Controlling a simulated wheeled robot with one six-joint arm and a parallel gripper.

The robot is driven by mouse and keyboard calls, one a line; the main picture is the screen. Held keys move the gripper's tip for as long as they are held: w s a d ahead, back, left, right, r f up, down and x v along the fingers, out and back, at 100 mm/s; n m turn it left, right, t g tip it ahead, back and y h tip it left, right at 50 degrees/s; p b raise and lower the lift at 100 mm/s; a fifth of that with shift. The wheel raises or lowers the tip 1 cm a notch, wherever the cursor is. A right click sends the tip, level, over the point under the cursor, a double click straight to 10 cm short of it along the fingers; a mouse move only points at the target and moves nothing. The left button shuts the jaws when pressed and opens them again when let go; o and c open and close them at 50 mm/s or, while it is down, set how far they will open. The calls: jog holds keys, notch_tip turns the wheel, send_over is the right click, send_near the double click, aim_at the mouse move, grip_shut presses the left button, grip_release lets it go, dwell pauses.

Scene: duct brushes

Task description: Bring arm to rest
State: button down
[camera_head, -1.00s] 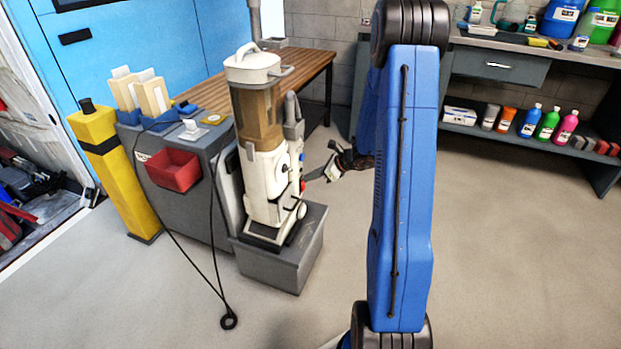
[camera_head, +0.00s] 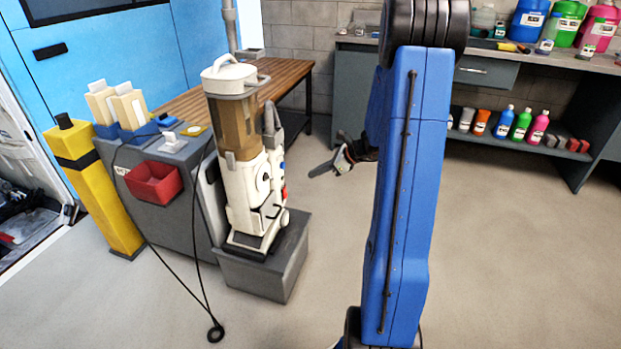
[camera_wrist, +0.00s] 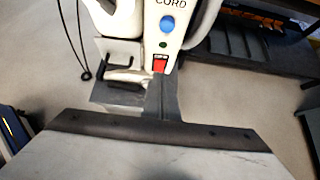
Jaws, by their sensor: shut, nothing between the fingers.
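My gripper (camera_head: 327,167) shows in the head view to the left of my blue arm link, in the air and apart from the machine. It is shut and empty, and its fingers point left. Part of my arm behind it is hidden by the blue link. The white upright machine (camera_head: 244,185) with a brown clear canister stands on a grey block to the left of my gripper. In the wrist view the machine's front (camera_wrist: 160,30) shows a blue button, a green dot and a red switch beyond my gripper's broad grey part.
A grey cabinet (camera_head: 168,205) with a red bin (camera_head: 153,183) stands left of the machine, beside a yellow post (camera_head: 97,190). A black cable loops onto the floor. A wooden bench (camera_head: 285,80) is behind. A shelf bench with bottles (camera_head: 521,123) is at right. Floor between is clear.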

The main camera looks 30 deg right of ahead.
jog(key=shift+s+r, duration=0.15)
jog(key=shift+r, duration=0.05)
dwell(0.5)
jog(key=s+a+r+n+g, duration=0.1)
jog(key=s+a+r+n, duration=0.35)
jog(key=a, duration=0.25)
jog(key=s+a+r+n+g+h, duration=0.1)
jog(key=s+a+r+n+g, duration=0.1)
jog(key=s+a+r+n, duration=0.3)
jog(key=s+a+r+n+g, duration=0.1)
jog(key=s+a+r+n, duration=0.3)
jog(key=a, duration=0.4)
jog(key=s+a+r+n+h, duration=0.1)
jog(key=s+r+n+h, duration=0.1)
jog(key=s+n, duration=0.5)
jog(key=s+a+r+n+h, duration=0.1)
jog(key=s+a+n+h, duration=0.1)
jog(key=s+n, duration=0.6)
jog(key=s+h, duration=0.1)
jog(key=s, duration=0.5)
jog(key=shift+a+r+t, duration=0.2)
jog(key=shift+r+t, duration=0.15)
jog(key=shift+t, duration=0.05)
